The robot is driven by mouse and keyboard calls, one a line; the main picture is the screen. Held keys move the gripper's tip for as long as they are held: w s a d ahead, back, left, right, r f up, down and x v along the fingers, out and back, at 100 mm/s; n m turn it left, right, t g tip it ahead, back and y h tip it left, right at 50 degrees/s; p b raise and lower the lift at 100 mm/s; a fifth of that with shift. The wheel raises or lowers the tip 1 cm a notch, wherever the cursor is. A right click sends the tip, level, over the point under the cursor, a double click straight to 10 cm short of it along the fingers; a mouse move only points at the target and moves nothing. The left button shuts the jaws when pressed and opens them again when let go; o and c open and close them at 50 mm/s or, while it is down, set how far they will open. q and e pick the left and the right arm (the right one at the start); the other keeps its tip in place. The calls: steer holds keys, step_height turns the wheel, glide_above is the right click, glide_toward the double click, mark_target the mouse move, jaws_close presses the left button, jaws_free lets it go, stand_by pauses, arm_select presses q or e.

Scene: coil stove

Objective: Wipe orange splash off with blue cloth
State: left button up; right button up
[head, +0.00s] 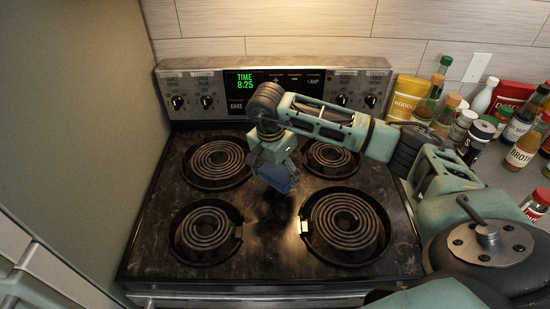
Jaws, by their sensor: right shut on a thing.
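The blue cloth (274,178) hangs below my right gripper (277,163), over the middle of the stovetop between the coil burners. My right gripper is shut on the cloth; its fingertips are partly hidden by the wrist and the cloth. I cannot tell whether the cloth touches the black stovetop (262,250). No orange splash can be made out on the visible surface; the arm and cloth cover part of it. My left gripper is not in view.
Several coil burners stand around the cloth, with the front right one (346,226) closest to my arm. The control panel (330,82) rises behind. Bottles, jars and packets, including a yellow noodle packet (406,97), crowd the right counter. A wall bounds the left.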

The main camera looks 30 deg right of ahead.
steer(key=shift+w+r+p, duration=0.1)
steer(key=shift+r+p, duration=0.3)
steer(key=shift+r, duration=0.55)
steer(key=shift+r+p, duration=0.5)
steer(key=shift+r, duration=0.4)
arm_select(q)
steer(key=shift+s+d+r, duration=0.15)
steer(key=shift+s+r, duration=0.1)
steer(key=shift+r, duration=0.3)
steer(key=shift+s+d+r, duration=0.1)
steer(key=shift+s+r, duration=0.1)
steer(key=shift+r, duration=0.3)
arm_select(e)
steer(key=shift+r, duration=0.15)
